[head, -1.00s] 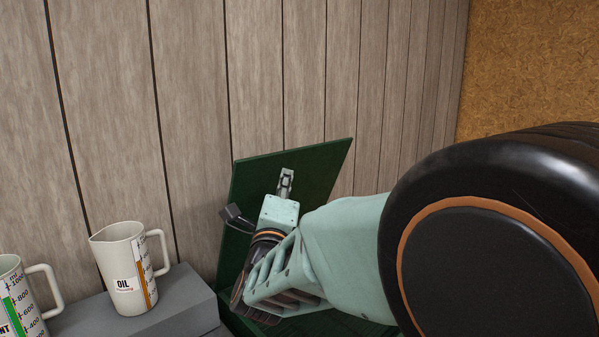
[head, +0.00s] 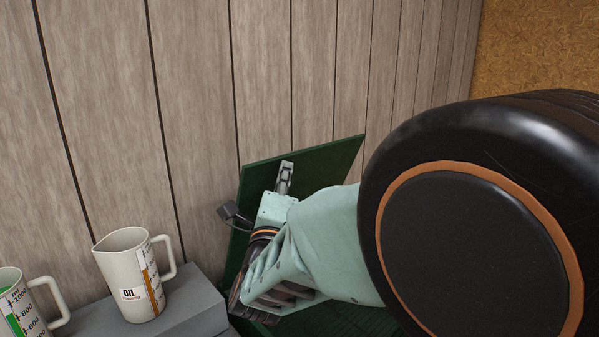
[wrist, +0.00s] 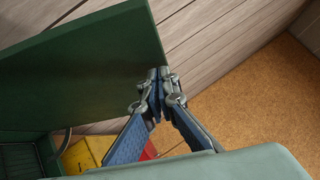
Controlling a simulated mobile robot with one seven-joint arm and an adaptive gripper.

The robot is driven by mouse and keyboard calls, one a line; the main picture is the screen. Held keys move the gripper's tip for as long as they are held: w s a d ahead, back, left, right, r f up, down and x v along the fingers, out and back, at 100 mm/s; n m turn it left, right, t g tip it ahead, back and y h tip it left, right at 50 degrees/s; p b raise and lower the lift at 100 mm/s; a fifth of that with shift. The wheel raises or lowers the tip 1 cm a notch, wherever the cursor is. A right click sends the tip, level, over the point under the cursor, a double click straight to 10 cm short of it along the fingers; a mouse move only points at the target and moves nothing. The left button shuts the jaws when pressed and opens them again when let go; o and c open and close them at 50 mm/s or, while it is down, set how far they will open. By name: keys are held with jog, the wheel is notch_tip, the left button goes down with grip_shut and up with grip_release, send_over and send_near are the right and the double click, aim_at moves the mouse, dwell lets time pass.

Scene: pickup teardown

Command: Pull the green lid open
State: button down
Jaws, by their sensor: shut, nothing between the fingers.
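The green lid (head: 330,157) stands raised, tilted up in front of the wood-panelled wall. It also fills the upper left of the wrist view (wrist: 80,70). My gripper (head: 286,166) is in front of the lid's inner face in the head view. In the wrist view my gripper (wrist: 159,72) is shut and empty, its fingertips at the lid's edge; I cannot tell whether they touch it. The green box (head: 360,322) below the lid is mostly hidden by my arm.
A white oil jug (head: 125,280) stands on a grey block (head: 195,305) left of the lid. A second jug (head: 15,310) is at the far left. Yellow (wrist: 80,158) and red (wrist: 148,150) things show below the lid in the wrist view. The panelled wall (head: 190,100) is close behind.

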jog(key=w+a+r+n+g+p, duration=0.3)
jog(key=w+a+r+p, duration=0.2)
jog(key=w+a+p, duration=0.5)
jog(key=shift+w+a+n+y, duration=0.3)
jog(key=shift+w+a+y, duration=0.1)
jog(key=shift+w+a, duration=0.85)
jog(key=shift+s+d+f, duration=0.1)
jog(key=shift+f, duration=0.05)
